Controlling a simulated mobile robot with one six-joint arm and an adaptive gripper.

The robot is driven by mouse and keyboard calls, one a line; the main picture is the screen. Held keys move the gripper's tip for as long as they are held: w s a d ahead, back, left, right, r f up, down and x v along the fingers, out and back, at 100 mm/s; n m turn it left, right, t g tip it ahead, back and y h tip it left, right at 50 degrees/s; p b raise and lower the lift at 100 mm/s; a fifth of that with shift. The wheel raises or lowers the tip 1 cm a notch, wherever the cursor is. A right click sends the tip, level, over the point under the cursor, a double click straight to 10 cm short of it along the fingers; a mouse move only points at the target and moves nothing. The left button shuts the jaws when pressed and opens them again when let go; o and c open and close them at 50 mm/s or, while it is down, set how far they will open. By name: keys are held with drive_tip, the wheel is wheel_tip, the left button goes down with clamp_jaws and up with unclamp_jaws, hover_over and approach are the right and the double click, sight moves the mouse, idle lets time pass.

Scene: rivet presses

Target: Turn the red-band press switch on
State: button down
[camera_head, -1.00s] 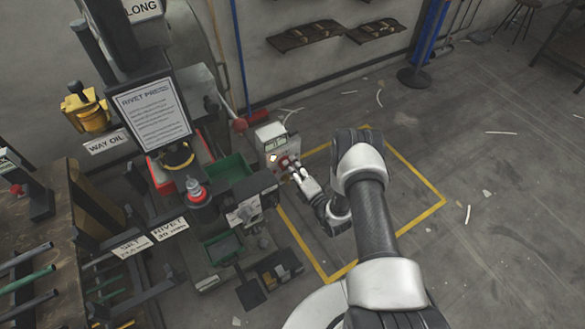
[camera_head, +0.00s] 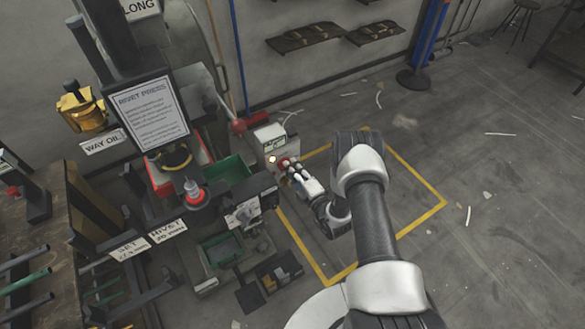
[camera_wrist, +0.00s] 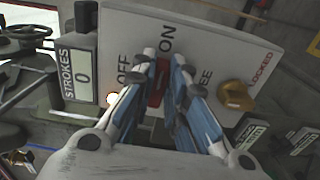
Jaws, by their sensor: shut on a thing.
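The control box (camera_head: 268,138) is a pale box on the right side of the rivet press (camera_head: 121,60). In the wrist view its white panel (camera_wrist: 215,50) bears the words OFF, ON and LOCKED and another partly hidden word. A red switch knob (camera_wrist: 156,88) sits between my fingers, its long side pointing roughly toward ON. My gripper (camera_wrist: 165,62) is shut on this knob, and its fingers hide part of it. In the head view my gripper (camera_head: 287,166) reaches the box front. A small lamp (camera_head: 272,159) glows there, also in the wrist view (camera_wrist: 112,98).
A stroke counter (camera_wrist: 82,76) reads 0. A yellow knob (camera_wrist: 236,95) is at the panel's right. Open floor lies right, inside yellow lines (camera_head: 416,179).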

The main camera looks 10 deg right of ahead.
drive_tip(key=c, duration=1.6)
unclamp_jaws()
drive_tip(key=v, duration=1.2)
